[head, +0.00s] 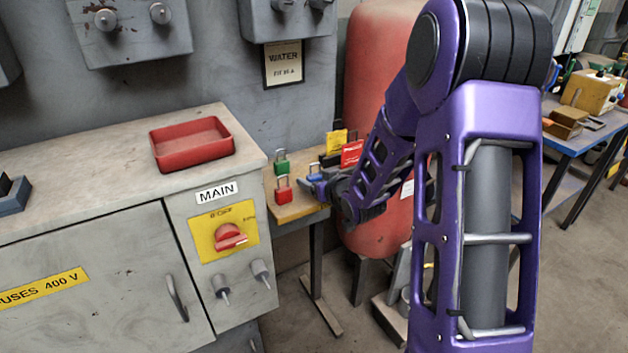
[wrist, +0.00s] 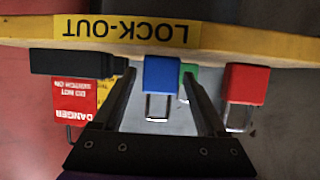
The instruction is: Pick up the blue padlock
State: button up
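The blue padlock (wrist: 161,74) shows in the wrist view with its body by the shelf's yellow edge and its shackle pointing down the picture. My gripper (wrist: 159,76) is open, one finger on each side of the padlock. A gap shows on both sides, so the fingers do not visibly grip it. In the head view the blue padlock (head: 315,177) is a small blue patch on the wooden shelf (head: 296,211). My gripper (head: 328,186) is beside it there, and my wrist hides part of the area.
A red padlock (wrist: 247,84) stands right of my gripper in the wrist view, with a green padlock (wrist: 188,78) partly behind the right finger. A black item (wrist: 78,63) and a red danger tag (wrist: 76,101) are close left. A red tank (head: 376,70) stands behind.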

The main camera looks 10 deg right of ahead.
aim_at(316, 176)
grip_shut()
jog(key=shift+r, duration=0.1)
notch_tip(316, 176, up, 10)
jog(key=shift+f+p, duration=0.1)
jog(key=shift+p, duration=1.15)
